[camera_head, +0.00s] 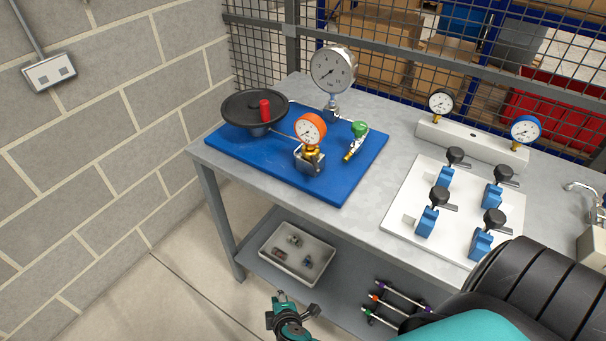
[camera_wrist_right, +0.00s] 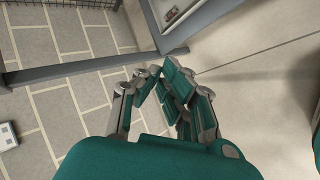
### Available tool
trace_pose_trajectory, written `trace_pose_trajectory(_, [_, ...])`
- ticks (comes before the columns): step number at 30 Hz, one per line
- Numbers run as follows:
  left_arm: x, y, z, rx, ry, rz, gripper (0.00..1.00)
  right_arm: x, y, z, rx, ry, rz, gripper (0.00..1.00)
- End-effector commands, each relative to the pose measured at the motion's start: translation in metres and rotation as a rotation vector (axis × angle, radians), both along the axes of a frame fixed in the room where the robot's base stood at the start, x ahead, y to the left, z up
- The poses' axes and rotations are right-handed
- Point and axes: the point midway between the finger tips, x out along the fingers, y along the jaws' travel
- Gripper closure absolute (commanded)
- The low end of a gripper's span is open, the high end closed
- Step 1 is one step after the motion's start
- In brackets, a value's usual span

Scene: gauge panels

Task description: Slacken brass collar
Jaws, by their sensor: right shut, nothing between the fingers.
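The brass collar (camera_head: 311,152) sits just under the orange-rimmed gauge (camera_head: 310,131), above a metal block (camera_head: 309,163) on the blue board (camera_head: 345,180). It is small in the head view, and the wrist view does not show it. My right gripper (camera_head: 281,298) is low in front of the bench, well below and apart from the collar. In the right wrist view its fingers (camera_wrist_right: 160,82) are together with nothing between them. My left gripper is not in view.
The blue board also bears a black handwheel (camera_head: 240,108) with a red handle, a large grey gauge (camera_head: 333,70) and a green-handled valve (camera_head: 358,131). Blue valves stand on a white plate (camera_head: 408,205) to the right. A tray (camera_head: 272,247) is on the lower shelf.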

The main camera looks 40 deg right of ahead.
Motion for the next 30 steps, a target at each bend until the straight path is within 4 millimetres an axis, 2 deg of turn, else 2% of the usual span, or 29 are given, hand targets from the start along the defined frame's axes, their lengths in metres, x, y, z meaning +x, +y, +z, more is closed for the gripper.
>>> trace_pose_trajectory(1, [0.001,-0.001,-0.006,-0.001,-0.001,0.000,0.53,0.024,0.001,0.045,-0.069,-0.098,0.007,1.00])
trace_pose_trajectory(2, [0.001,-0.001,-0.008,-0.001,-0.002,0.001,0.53,0.035,-0.001,0.074,-0.120,-0.153,0.004,1.00])
trace_pose_trajectory(3, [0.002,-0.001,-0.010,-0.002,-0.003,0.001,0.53,0.045,-0.005,0.112,-0.183,-0.224,-0.008,1.00])
trace_pose_trajectory(6, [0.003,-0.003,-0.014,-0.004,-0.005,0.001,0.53,0.054,-0.018,0.198,-0.317,-0.376,-0.069,1.00])
trace_pose_trajectory(9, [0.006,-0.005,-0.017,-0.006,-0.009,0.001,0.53,0.049,-0.032,0.263,-0.406,-0.483,-0.143,1.00])
trace_pose_trajectory(12, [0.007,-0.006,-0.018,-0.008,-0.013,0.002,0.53,0.041,-0.042,0.300,-0.454,-0.545,-0.196,1.00])
trace_pose_trajectory(15, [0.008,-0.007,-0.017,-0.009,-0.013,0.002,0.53,0.039,-0.047,0.316,-0.477,-0.568,-0.222,1.00])
trace_pose_trajectory(20, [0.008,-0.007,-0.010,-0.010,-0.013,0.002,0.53,0.052,-0.058,0.321,-0.481,-0.574,-0.224,1.00])
trace_pose_trajectory(30, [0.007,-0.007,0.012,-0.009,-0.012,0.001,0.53,0.111,-0.100,0.321,-0.481,-0.573,-0.222,1.00])
